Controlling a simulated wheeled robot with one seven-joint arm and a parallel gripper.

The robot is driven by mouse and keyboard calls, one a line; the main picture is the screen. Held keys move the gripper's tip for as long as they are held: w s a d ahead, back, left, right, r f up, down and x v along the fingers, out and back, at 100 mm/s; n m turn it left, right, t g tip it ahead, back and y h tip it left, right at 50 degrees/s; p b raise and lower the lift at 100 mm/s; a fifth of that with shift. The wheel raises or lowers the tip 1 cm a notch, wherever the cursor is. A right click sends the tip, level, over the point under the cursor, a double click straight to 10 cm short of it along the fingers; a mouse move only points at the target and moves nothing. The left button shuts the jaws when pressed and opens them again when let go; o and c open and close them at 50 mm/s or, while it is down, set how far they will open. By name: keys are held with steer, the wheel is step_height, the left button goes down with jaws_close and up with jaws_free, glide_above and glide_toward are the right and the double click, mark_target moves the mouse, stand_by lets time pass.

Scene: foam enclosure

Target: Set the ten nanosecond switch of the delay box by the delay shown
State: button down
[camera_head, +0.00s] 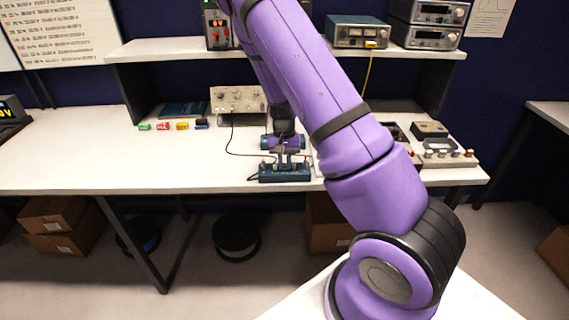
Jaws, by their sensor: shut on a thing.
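The delay box (285,174), a small dark blue box with a row of switches along its top, sits near the front edge of the white bench. My gripper (290,158) points down over the box's top, and its fingers are at the switches. It is shut on one of the switches, but the fingers and my arm hide which one. The switch labels are too small to read. A cable runs from the box's left side back toward a beige instrument (238,100). I cannot make out a delay reading.
Small red, green and yellow items (163,126) lie at the back left of the bench (80,160). A box with knobs (448,158) stands at the right. A shelf (180,47) with instruments spans above. The bench's left front is clear.

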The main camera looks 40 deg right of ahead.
mark_target(284, 164)
stand_by(0.3)
steer(key=c, duration=1.4)
jaws_free()
steer(key=v, duration=1.1)
steer(key=shift+f, duration=0.1)
